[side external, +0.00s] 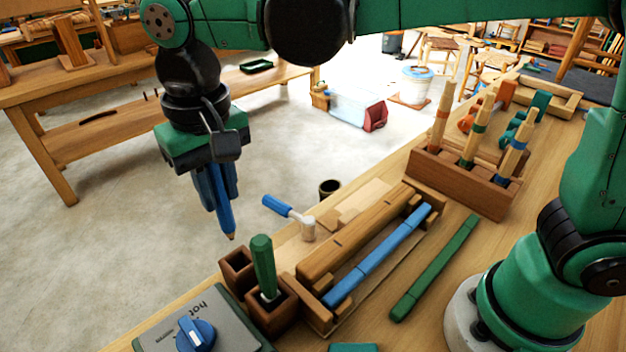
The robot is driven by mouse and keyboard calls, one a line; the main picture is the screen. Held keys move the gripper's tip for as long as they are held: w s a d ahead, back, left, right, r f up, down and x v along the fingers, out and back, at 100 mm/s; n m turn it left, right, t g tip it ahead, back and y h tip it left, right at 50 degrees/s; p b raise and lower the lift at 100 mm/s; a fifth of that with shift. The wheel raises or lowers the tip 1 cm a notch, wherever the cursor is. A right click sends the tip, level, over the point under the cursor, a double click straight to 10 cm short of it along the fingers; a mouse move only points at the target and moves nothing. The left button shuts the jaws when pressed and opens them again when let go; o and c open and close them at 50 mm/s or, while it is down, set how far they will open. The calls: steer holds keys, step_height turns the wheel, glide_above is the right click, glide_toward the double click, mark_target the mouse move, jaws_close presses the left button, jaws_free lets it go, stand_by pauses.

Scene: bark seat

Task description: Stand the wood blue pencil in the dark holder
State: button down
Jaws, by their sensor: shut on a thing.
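My gripper (215,188), hanging at the left of centre in the side external view, is shut on the blue pencil (225,212). The pencil hangs nearly upright, its bare wood tip pointing down, and its upper part is hidden between the fingers. Two dark brown square wooden holders stand below it and a little to the right, at the bench's near left edge. The farther holder (237,262) shows an open top with nothing visible standing in it. The nearer holder (271,312) has a green rod (263,262) standing in it. The pencil is apart from both holders.
A grey box with a blue knob (196,334) lies left of the holders. A wooden tray with a blue bar (378,255), a green bar (436,268), a blue-handled mallet (290,214) and a dark round cup (330,188) lie to the right. A wooden rack (462,185) holds chisels.

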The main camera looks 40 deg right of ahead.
mark_target(232, 238)
steer(key=shift+f, duration=4.55)
steer(key=shift+f, duration=0.35)
steer(key=c, duration=0.7)
jaws_free()
steer(key=shift+o, duration=0.5)
steer(key=shift+o, duration=1.3)
steer(key=shift+r, duration=0.1)
steer(key=shift+r, duration=3.4)
